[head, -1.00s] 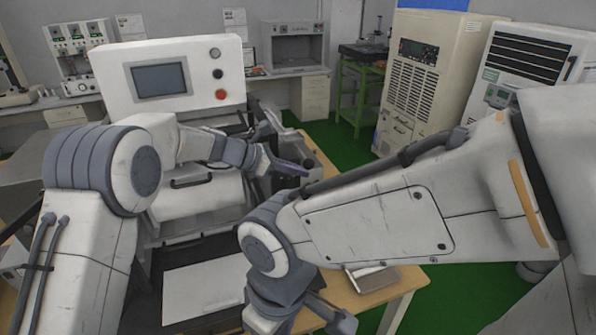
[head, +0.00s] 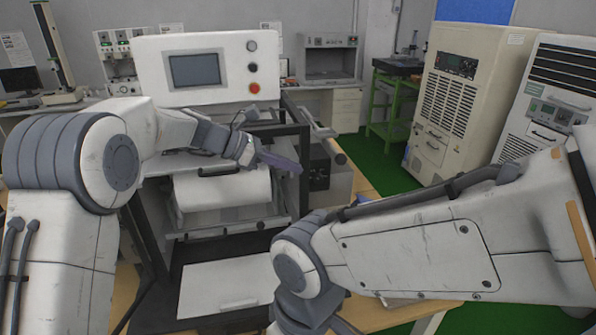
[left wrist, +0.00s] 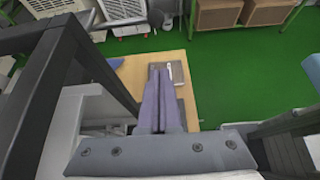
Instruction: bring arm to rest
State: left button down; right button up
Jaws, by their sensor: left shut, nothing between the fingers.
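My left gripper (head: 281,162) is shut and empty, pointing right in front of the white test machine (head: 192,72) with its screen and red button. In the left wrist view its two purple-grey fingers (left wrist: 161,85) lie together, above the wooden table and a small flat object on it. My left arm comes in from the left of the head view, bent at the elbow. My right arm reaches in from the right; its gripper is cut off at the lower edge of the head view, and its jaws do not show.
The machine's dark frame (head: 303,165) stands close beside my left gripper. A white panel (head: 226,287) lies low at the front. The wooden table (left wrist: 130,95) holds a flat grey object (left wrist: 177,72). Beige cabinet (head: 455,100) and white unit (head: 545,100) stand right; green floor (head: 390,172) is open.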

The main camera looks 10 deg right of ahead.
pick_arm(q)
jog(key=shift+a+f, duration=0.1)
jog(key=s+a+f+m+t+y, duration=0.1)
jog(key=s+a+f+m+y, duration=0.4)
jog(key=s+a, duration=0.4)
jog(key=s+a+f+m+y, duration=0.3)
jog(key=s+a+f+m, duration=0.35)
jog(key=a, duration=0.35)
jog(key=s+a+f+m+t+y, duration=0.1)
jog(key=s+a+f+m+y, duration=0.35)
jog(key=s+a+m, duration=0.4)
jog(key=s+d+r+m+g+h+b, duration=0.1)
jog(key=s+d+m, duration=0.4)
jog(key=s+d, duration=0.7)
jog(key=g+b, duration=0.1)
jog(key=b, duration=0.1)
jog(key=shift+r+m+g+b, duration=0.2)
jog(key=shift+m+g+b, duration=0.1)
jog(key=shift+b, duration=0.1)
jog(key=shift+d+h, duration=0.1)
jog(key=shift+h, duration=0.15)
